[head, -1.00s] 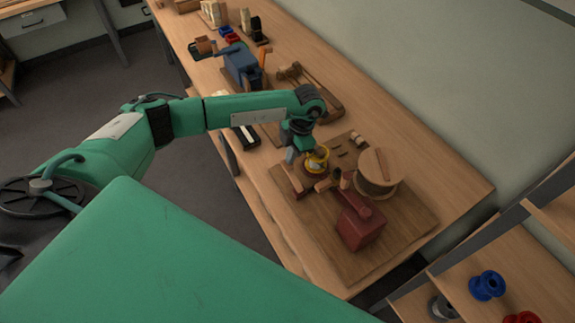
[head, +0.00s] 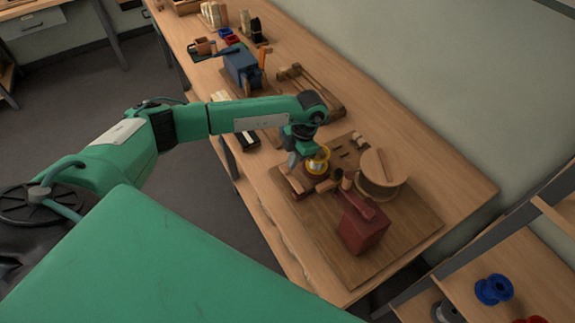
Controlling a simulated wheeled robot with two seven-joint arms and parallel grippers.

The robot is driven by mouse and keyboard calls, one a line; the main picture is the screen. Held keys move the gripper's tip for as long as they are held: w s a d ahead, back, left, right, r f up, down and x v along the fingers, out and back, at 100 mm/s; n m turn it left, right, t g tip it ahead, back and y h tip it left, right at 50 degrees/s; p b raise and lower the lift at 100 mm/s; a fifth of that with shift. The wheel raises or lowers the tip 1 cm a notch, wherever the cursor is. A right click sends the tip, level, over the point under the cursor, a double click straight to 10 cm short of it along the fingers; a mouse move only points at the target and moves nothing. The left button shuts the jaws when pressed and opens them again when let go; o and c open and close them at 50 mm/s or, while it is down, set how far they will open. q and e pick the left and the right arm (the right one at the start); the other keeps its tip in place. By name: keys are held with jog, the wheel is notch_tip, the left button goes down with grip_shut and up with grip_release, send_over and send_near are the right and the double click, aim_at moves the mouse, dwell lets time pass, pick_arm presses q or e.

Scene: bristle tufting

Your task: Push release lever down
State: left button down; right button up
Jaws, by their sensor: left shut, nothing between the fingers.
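A dark red block-shaped device (head: 362,232) stands on a wooden base board (head: 405,232), with a red lever-like arm (head: 357,203) across its top. I cannot tell for sure whether this arm is the release lever. A yellow ring-shaped part (head: 318,160) sits just beyond it on the board, beside a large wooden spool (head: 382,174). My left gripper (head: 293,163) points down just left of the yellow part, shut and empty. It is apart from the red arm; whether it touches the yellow part is unclear. My right gripper is not in view.
A blue device (head: 241,68) and a wooden frame (head: 312,92) stand farther along the bench. Small bins and bundles sit at the far end. A shelf with a blue spool (head: 493,289) is at the lower right. The bench strip right of the board is clear.

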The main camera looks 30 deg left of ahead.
pick_arm(q)
jog(key=shift+w+d+r+b, duration=0.15)
jog(key=shift+w+d+b, duration=0.15)
jog(key=shift+w, duration=0.2)
jog(key=shift+w+d+r+b, duration=0.1)
jog(key=shift+w+d+b, duration=0.15)
jog(key=shift+w, duration=0.25)
jog(key=shift+d+r, duration=0.1)
jog(key=shift+r, duration=0.15)
jog(key=b+v, duration=0.3)
jog(key=v, duration=1)
jog(key=shift+w+r, duration=0.15)
jog(key=shift+r, duration=0.1)
